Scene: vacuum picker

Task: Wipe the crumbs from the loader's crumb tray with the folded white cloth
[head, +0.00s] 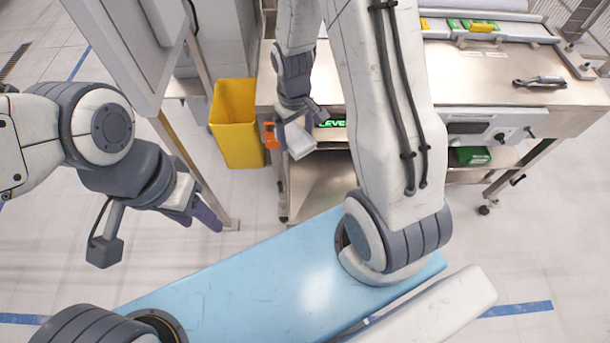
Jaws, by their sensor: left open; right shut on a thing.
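My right gripper (297,116) is at the front edge of the steel table, left of my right arm's large link. It is shut on a small white piece, which looks like the folded white cloth (300,143) and hangs below the fingers. An orange part (271,135) is just left of it; I cannot tell what it belongs to. My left gripper (203,214) is open and empty, low at the left, well away from the table. I cannot make out the crumb tray or any crumbs; my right arm hides part of the table front.
A yellow bin (234,125) stands left of the steel table (480,75). A metal tool (540,81) lies on the tabletop. A green box (470,155) is on the lower shelf. The floor at the left is clear.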

